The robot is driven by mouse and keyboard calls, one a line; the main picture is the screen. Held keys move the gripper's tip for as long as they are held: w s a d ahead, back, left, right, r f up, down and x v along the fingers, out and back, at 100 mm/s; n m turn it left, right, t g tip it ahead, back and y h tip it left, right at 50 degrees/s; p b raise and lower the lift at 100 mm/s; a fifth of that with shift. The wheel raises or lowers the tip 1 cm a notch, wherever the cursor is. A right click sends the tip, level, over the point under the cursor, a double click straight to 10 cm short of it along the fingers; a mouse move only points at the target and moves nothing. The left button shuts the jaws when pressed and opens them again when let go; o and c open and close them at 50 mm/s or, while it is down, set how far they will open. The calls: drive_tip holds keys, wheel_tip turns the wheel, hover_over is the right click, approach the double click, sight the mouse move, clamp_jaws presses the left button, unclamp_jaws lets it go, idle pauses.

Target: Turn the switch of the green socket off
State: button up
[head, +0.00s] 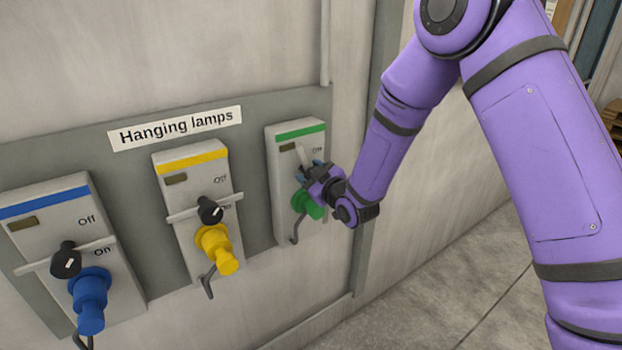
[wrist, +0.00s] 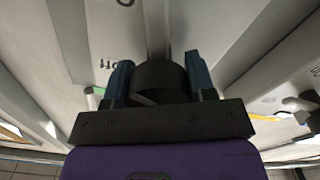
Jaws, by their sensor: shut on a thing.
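The green socket (head: 289,155) is the rightmost of three wall sockets in the head view, a grey box with a green stripe and a green plug (head: 307,206) at its lower part. My gripper (head: 311,176) is at the middle of this box, above the plug. In the wrist view my gripper (wrist: 160,85) has its two blue fingers on either side of a black round switch knob (wrist: 158,78), shut on it. The gripper hides most of the knob in the head view, and its exact setting cannot be told.
The yellow socket (head: 185,160) with its yellow plug (head: 216,248) stands to the left, and the blue socket (head: 48,222) with its blue plug (head: 90,300) farther left. A "Hanging lamps" label (head: 175,128) is above. Free floor (head: 440,290) lies to the right.

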drive_tip(key=n, duration=0.2)
drive_tip(key=shift+n, duration=0.4)
drive_tip(key=n, duration=0.4)
drive_tip(key=shift+s+f, duration=0.1)
drive_tip(key=shift+f, duration=0.05)
drive_tip(key=n, duration=0.7)
drive_tip(key=shift+f, duration=0.1)
drive_tip(key=o, duration=1.3)
drive_tip(key=shift+c, duration=0.2)
drive_tip(key=v, duration=1)
drive_tip(key=shift+s+d, duration=0.25)
drive_tip(key=shift+s, duration=0.05)
